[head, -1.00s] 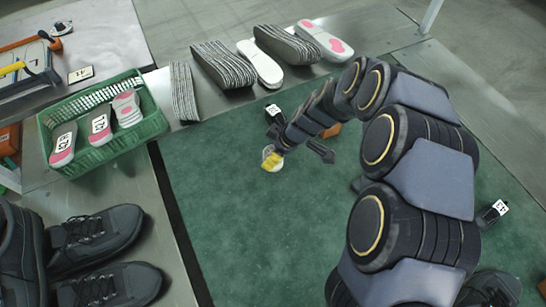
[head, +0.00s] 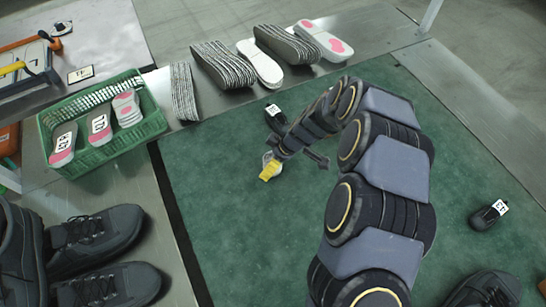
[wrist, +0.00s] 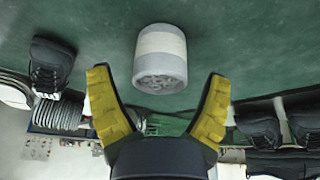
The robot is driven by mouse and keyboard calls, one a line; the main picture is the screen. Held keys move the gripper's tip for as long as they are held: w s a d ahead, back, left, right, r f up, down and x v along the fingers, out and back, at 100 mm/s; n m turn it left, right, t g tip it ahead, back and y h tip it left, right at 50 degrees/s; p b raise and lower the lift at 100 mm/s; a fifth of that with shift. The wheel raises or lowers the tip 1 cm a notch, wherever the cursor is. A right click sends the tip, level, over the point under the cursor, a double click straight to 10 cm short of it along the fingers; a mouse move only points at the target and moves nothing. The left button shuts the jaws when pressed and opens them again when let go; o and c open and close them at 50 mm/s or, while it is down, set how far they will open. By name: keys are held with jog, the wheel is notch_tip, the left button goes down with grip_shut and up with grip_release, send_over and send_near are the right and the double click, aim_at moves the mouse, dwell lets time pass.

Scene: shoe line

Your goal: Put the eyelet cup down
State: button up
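The eyelet cup (wrist: 160,58) is a small pale grey cup with a cream band. Its open end faces the wrist camera and shows small grey pieces inside. It is on the green mat (head: 225,235); in the head view the cup (head: 267,157) is partly hidden by my gripper. My gripper (wrist: 158,105) has yellow-padded fingers spread wide, with nothing between the pads. The cup lies just beyond the fingertips, apart from both in the wrist view. The gripper also shows in the head view (head: 270,171).
A dark shoe with a white tag (head: 276,117) stands close behind the cup. A green crate of insoles (head: 105,152) is at left, with insole stacks (head: 222,66) along the back. Black shoes (head: 95,240) sit front left. Another tagged shoe (head: 488,215) is at right. The front-left mat is clear.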

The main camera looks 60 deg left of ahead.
jog(key=v, duration=1.2)
jog(key=shift+d+r, duration=0.1)
jog(key=shift+r, duration=0.1)
jog(key=w+d+r+m, duration=0.2)
jog(key=d+r+m, duration=0.2)
jog(key=d, duration=0.3)
jog(key=w+d+r+m+t, duration=0.15)
jog(key=d+r+m, duration=0.25)
jog(key=d, duration=0.4)
jog(key=w+d+r+m, duration=0.2)
jog(key=d+r+m, duration=0.15)
jog(key=d, duration=0.35)
jog(key=s+d+r+m+h, duration=0.1)
jog(key=s+d+m, duration=0.4)
jog(key=d, duration=0.5)
jog(key=s+d+r+m+h, duration=0.2)
jog(key=s+d+m, duration=0.4)
jog(key=d+m, duration=0.3)
jog(key=shift+d+r, duration=0.65)
jog(key=shift+g, duration=0.25)
